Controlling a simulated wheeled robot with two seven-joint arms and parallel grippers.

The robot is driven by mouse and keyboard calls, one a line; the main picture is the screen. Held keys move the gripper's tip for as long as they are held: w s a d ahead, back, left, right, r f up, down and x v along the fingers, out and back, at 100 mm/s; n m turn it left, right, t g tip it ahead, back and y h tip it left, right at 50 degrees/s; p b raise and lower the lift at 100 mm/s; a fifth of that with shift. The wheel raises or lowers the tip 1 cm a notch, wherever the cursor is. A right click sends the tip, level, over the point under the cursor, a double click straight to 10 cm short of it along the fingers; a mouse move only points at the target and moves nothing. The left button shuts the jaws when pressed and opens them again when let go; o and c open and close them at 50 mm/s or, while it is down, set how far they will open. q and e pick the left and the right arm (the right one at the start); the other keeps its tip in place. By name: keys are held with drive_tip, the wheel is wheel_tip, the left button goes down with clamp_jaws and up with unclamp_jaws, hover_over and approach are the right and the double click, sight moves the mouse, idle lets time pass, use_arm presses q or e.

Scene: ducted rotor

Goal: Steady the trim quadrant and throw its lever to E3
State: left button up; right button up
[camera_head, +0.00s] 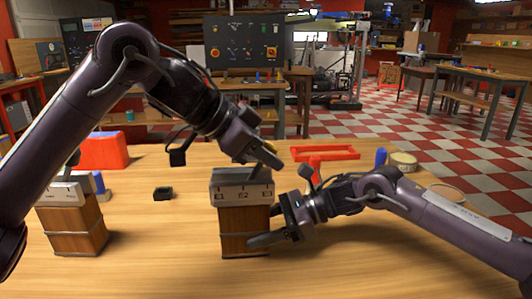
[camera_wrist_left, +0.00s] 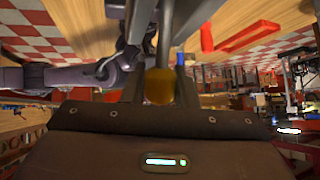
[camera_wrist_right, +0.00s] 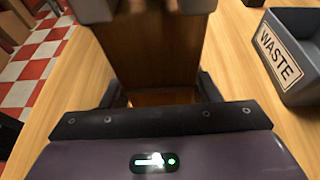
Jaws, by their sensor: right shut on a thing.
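The trim quadrant (camera_head: 245,222) is a wooden block with a grey top marked E1, E2 and E3. It stands upright on the table at the centre. My right gripper (camera_head: 275,222) is shut on its wooden body from the right, and the right wrist view shows the wood (camera_wrist_right: 155,60) between the fingers. My left gripper (camera_head: 268,155) is just above the grey top, towards the E3 end. In the left wrist view a yellow knob (camera_wrist_left: 160,87) on a grey lever rod sits between its open fingers. In the head view my gripper hides most of the lever, so its setting is unclear.
A second wooden block (camera_head: 78,228) with a grey labelled top and lever stands at left. A small black box (camera_head: 163,193), a red bin (camera_head: 100,152) and a red tray (camera_head: 325,153) are on the table. A grey WASTE bin (camera_wrist_right: 290,55) is near my right gripper. The front table is clear.

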use_arm(q)
drive_tip(key=o, duration=0.4)
drive_tip(key=shift+f, duration=0.1)
drive_tip(key=shift+o, duration=0.2)
drive_tip(key=v, duration=1.2)
use_arm(e)
drive_tip(key=o, duration=1)
